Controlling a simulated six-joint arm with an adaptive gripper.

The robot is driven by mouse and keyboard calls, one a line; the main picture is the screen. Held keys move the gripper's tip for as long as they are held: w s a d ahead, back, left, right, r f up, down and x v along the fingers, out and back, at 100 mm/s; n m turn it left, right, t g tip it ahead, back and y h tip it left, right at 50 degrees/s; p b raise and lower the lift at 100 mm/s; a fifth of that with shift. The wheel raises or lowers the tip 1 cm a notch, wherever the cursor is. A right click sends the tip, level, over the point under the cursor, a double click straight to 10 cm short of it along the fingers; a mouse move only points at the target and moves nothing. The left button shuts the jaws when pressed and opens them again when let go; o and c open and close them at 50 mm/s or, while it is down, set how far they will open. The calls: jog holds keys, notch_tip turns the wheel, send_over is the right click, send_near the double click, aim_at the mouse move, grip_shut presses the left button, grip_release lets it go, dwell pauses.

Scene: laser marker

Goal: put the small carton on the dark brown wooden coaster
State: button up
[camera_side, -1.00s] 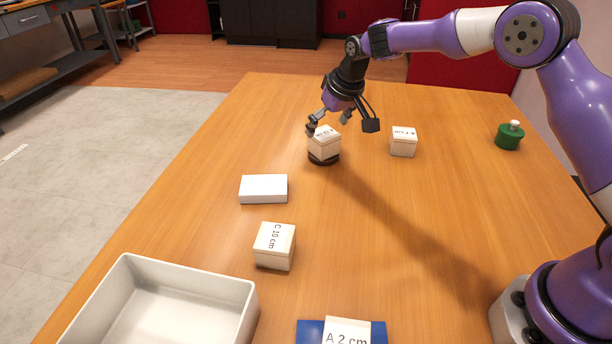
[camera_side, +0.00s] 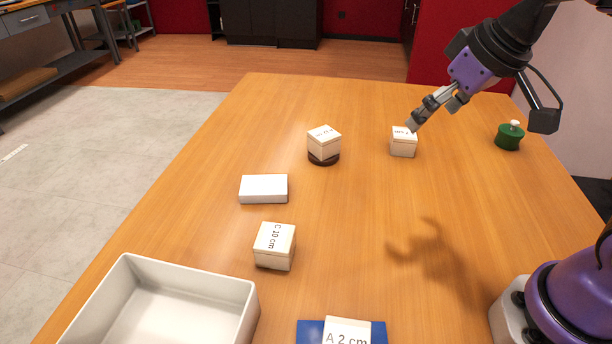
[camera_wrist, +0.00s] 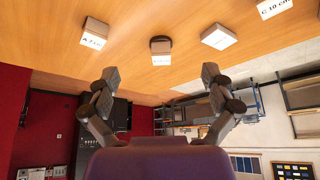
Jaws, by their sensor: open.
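A small white carton (camera_side: 323,139) with a printed lid sits on the dark brown round coaster (camera_side: 324,160). Its label is too small to read. The carton (camera_wrist: 161,55) and a dark edge of the coaster (camera_wrist: 160,39) also show in the wrist view. My gripper (camera_side: 433,111) is open and empty, raised above the table to the right of the carton and apart from it. In the side view one finger overlaps another white carton (camera_side: 403,145); whether they touch is unclear. Both fingers of my gripper (camera_wrist: 160,76) are spread in the wrist view.
A carton marked C 10 cm (camera_side: 274,246) and a flat white box (camera_side: 264,188) stand nearer the camera. A white tray (camera_side: 240,290) is at front left. A carton marked A 2 cm (camera_side: 346,334) is on a blue piece (camera_side: 309,333). A green object (camera_side: 508,138) stands at right.

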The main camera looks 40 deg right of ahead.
jog(key=s+f, duration=0.2)
jog(key=s, duration=0.4)
jog(key=shift+f, duration=0.3)
